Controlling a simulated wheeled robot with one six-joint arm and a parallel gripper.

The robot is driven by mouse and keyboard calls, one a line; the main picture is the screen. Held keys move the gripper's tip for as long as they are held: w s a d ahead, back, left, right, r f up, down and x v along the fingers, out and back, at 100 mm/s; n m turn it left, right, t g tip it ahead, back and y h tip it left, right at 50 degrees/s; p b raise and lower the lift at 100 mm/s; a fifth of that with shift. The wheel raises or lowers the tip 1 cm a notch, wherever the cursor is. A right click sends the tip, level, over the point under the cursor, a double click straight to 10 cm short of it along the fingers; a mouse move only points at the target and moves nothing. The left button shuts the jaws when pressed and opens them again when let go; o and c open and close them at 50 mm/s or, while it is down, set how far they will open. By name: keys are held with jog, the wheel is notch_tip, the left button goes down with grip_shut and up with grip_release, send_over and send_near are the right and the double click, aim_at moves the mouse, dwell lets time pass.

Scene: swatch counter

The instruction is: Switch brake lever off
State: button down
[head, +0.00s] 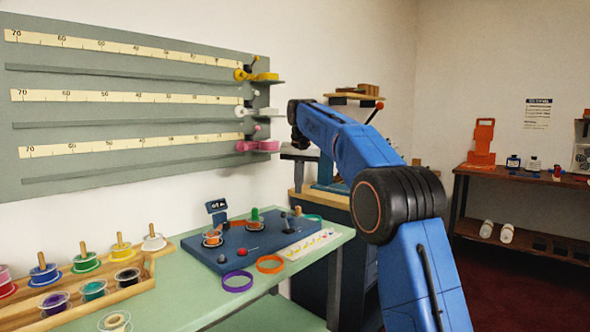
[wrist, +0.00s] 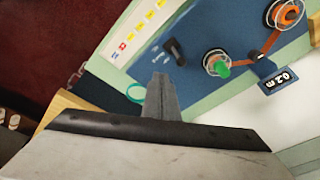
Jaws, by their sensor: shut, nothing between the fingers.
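A blue winding board (head: 205,252) lies on the green counter; part of it shows in the wrist view (wrist: 190,75). A short black lever (head: 285,220) stands near its right end; in the wrist view the black lever (wrist: 177,52) is upper centre. I cannot tell its on or off side. The head view does not show the fingers clearly.
The board carries an orange spool (head: 212,239), a green-topped post (head: 254,216) and a small display (head: 216,206). A white strip (head: 310,243) lies beside the board. Purple (head: 238,282) and orange (head: 270,264) rings lie in front. A spool rack (head: 150,272) stands left.

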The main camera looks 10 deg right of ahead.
notch_tip(320, 180, up, 6)
jog(key=a, duration=0.1)
jog(key=shift+w, duration=0.2)
jog(key=shift+s, duration=0.1)
dwell(0.4)
jog(key=s+d+f+n+t, duration=0.1)
jog(key=s+d+f, duration=0.15)
jog(key=s, duration=1.15)
jog(key=s+d+f+n, duration=0.15)
jog(key=s+d, duration=0.25)
jog(key=s, duration=1.1)
jog(key=s+d+f+t, duration=0.1)
jog(key=s+d+f, duration=0.1)
jog(key=s+f, duration=2.5)
jog(key=shift+s+d+n, duration=0.2)
jog(key=shift+s+n, duration=0.25)
jog(key=shift+s, duration=0.35)
